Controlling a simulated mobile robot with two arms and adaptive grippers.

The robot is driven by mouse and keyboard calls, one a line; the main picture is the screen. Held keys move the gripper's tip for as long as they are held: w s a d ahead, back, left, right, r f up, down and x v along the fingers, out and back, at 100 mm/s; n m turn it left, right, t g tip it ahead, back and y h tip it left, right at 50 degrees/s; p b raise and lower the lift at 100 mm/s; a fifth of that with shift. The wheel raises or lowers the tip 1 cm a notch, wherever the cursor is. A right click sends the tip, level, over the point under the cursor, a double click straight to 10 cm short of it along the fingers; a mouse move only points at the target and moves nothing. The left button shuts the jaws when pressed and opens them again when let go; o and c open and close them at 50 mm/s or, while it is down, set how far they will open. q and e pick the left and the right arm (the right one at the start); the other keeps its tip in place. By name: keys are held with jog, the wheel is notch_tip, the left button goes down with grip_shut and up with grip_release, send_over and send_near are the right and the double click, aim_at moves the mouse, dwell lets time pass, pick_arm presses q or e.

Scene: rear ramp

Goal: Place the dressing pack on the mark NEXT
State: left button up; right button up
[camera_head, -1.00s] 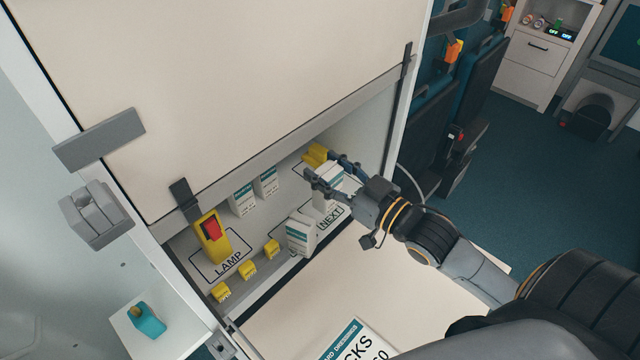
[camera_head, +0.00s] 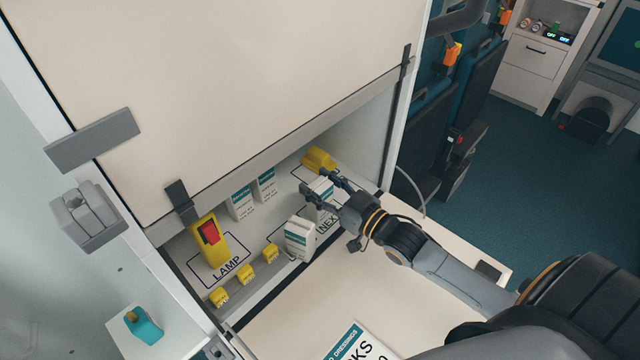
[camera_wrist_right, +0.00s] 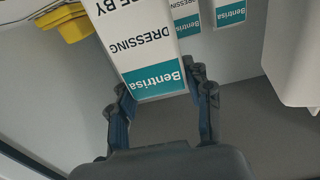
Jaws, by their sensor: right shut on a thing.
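My right gripper (camera_head: 318,182) is shut on a white and teal dressing pack (camera_head: 319,197) inside the open compartment. In the right wrist view the pack (camera_wrist_right: 145,45) sits between both fingers (camera_wrist_right: 160,88). The pack is upright over the outlined mark NEXT (camera_head: 328,223); the arm and pack partly cover the mark. I cannot tell whether the pack's base touches the shelf. Another dressing pack (camera_head: 299,240) stands just left of the mark, near the shelf's front edge. My left gripper is not in view.
Two more packs (camera_head: 241,204) (camera_head: 265,185) stand at the back. A yellow lamp with a red part (camera_head: 210,238) stands on the LAMP mark. Small yellow blocks (camera_head: 245,274) line the front edge. A yellow item (camera_head: 319,160) lies behind my gripper. A raised panel (camera_head: 230,90) hangs above.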

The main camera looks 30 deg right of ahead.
jog(key=shift+f, duration=0.15)
jog(key=o, duration=1.2)
jog(key=shift+c, duration=0.2)
jog(key=v, duration=1.2)
